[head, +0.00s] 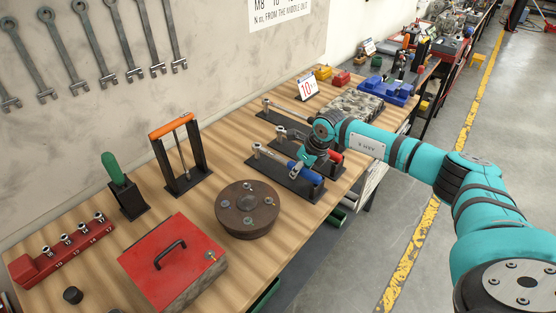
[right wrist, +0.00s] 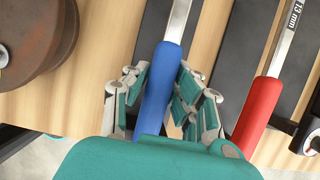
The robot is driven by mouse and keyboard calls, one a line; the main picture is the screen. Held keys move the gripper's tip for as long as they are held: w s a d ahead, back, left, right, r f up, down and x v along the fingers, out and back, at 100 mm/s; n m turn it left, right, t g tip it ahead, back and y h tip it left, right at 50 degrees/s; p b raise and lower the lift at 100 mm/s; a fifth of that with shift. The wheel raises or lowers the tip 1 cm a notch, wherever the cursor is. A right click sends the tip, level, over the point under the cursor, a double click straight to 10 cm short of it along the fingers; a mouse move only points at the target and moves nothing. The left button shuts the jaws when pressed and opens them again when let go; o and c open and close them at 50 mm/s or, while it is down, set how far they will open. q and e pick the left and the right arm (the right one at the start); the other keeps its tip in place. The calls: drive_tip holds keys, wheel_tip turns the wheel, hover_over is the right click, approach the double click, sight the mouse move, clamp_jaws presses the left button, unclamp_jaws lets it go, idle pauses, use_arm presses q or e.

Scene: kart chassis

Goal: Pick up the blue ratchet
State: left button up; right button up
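The blue ratchet lies on a dark holder (head: 275,175) on the workbench, its blue handle (head: 304,172) toward the bench's front edge. My right gripper (head: 306,157) is down at this handle. In the right wrist view, the blue handle (right wrist: 163,85) runs between the two fingers of the right gripper (right wrist: 164,80). The fingers are spread to either side; a narrow gap shows at the left finger, and the right one is very close to the handle. The ratchet still appears to rest on its holder. My left gripper is not in view.
A red-handled ratchet (right wrist: 259,112) lies parallel, close to the right. A brown round flange (head: 247,208) stands nearby on the left. A red box (head: 172,262), an orange-handled frame (head: 181,155) and a numbered sign (head: 307,87) also stand on the wooden bench (head: 225,165).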

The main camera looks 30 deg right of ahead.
clamp_jaws()
drive_tip(key=shift+r, duration=0.1)
drive_tip(key=shift+w+r, duration=0.1)
drive_tip(key=shift+r, duration=0.05)
wheel_tip(320, 180, up, 10)
drive_tip(key=b, duration=0.3)
drive_tip(key=shift+o, duration=0.8)
unclamp_jaws()
clamp_jaws()
drive_tip(key=shift+f, duration=0.2)
